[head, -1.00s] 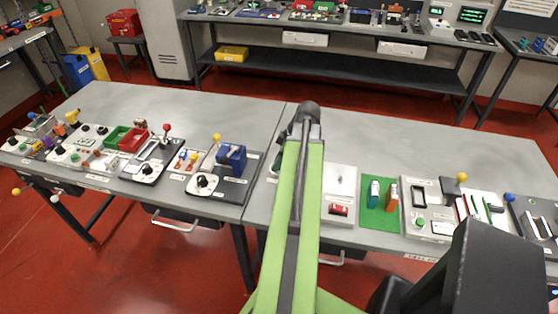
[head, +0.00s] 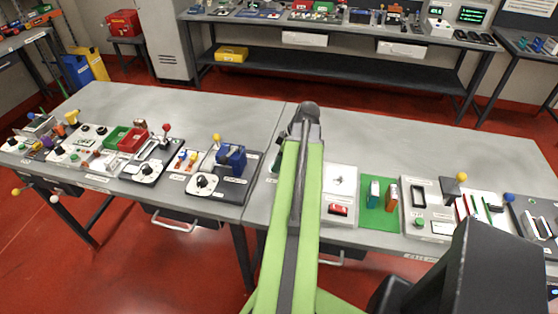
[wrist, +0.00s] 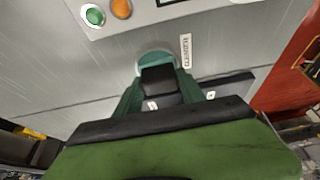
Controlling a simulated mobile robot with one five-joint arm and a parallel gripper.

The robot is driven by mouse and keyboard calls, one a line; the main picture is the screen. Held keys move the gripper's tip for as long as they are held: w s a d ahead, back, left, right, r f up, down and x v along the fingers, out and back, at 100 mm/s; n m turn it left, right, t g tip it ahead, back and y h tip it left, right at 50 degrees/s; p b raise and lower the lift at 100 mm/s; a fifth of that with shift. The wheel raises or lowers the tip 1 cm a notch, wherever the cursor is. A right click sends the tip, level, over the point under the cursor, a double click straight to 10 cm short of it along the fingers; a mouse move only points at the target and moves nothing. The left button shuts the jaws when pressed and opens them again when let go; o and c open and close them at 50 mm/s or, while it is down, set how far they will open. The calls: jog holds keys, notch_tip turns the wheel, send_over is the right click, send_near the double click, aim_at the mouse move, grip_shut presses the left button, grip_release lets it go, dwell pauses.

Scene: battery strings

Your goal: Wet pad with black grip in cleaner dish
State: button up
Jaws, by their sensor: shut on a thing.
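In the wrist view my gripper (wrist: 160,92) is shut on the black grip (wrist: 158,76) of the pad. The pad's face is hidden beneath the grip. A round teal cleaner dish (wrist: 150,57) sits on the grey table just past the fingertips, with a white label reading CLEANER (wrist: 186,50) to its right. The grip overlaps the near part of the dish in this view. I cannot tell whether the pad touches the dish or is above it. In the head view my green arm hides the gripper and pad.
A light panel with a green button (wrist: 93,15) and an orange button (wrist: 121,8) lies beyond the dish. In the head view a blue block device (head: 231,158) stands left of my arm. A green mat (head: 378,212) lies to the right. The table's rear is clear.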

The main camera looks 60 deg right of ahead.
jog(key=shift+r+p, duration=3.45)
jog(key=shift+r, duration=0.1)
jog(key=shift+f, duration=0.1)
